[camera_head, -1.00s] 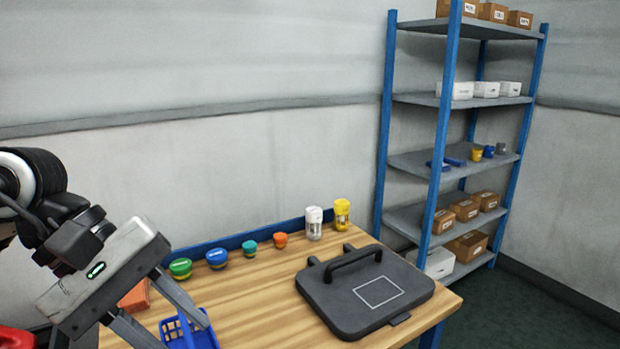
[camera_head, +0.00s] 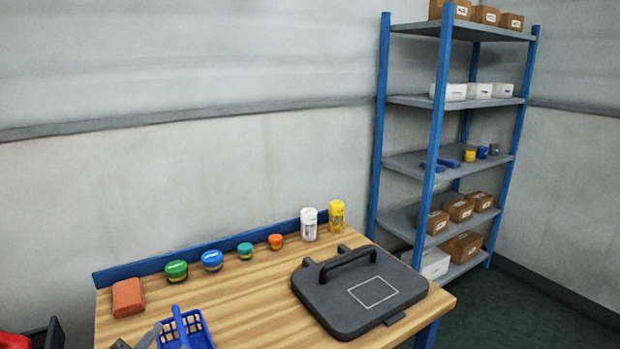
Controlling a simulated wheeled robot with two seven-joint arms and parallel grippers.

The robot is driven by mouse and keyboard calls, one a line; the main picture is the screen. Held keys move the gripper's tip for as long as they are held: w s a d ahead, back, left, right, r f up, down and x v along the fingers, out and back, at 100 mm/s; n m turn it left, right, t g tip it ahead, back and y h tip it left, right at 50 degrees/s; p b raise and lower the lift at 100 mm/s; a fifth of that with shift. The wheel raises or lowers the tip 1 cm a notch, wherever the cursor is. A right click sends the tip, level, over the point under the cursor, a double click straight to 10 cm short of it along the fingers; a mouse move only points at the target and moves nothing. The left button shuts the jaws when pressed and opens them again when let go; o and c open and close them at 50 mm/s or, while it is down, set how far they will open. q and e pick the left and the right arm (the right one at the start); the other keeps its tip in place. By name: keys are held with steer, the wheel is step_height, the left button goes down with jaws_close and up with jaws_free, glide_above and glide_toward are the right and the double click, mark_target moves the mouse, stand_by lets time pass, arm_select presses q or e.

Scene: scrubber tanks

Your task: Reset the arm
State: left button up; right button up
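My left gripper (camera_head: 138,340) shows only by its grey fingertips at the bottom left edge, at the table's near left part. The fingertips stand apart with nothing seen between them. The rest of the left arm is out of the picture. A blue basket (camera_head: 200,332) is just right of the fingertips; I cannot tell whether they touch it. My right gripper is not in view.
The wooden table (camera_head: 250,300) holds an orange block (camera_head: 128,297), several small lidded jars, a white bottle (camera_head: 309,224), a yellow bottle (camera_head: 336,216) and a dark handled case (camera_head: 345,300). A blue-framed shelf (camera_head: 432,100) stands behind right. A dark bin (camera_head: 48,335) is at lower left.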

arm_select(q)
steer(key=s+f+n+g, duration=0.7)
steer(key=s+f+g, duration=0.4)
steer(key=s+f, duration=0.65)
steer(key=w+d+f+t+h+b, duration=0.1)
steer(key=w+d+f+t+b, duration=0.1)
steer(key=f+b, duration=0.3)
steer(key=w+d+f+t+h+b, duration=0.2)
steer(key=w+d+f+t+b, duration=0.1)
steer(key=f, duration=0.4)
steer(key=shift+w+d+f+t+b, duration=0.15)
steer(key=shift+d+f+t+b, duration=0.25)
steer(key=shift+d+t+b, duration=0.55)
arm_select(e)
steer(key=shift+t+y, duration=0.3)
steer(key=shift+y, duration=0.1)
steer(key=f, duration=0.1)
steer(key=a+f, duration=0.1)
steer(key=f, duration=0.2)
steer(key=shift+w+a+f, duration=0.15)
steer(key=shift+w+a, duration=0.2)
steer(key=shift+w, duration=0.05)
arm_select(q)
steer(key=shift+a, duration=0.1)
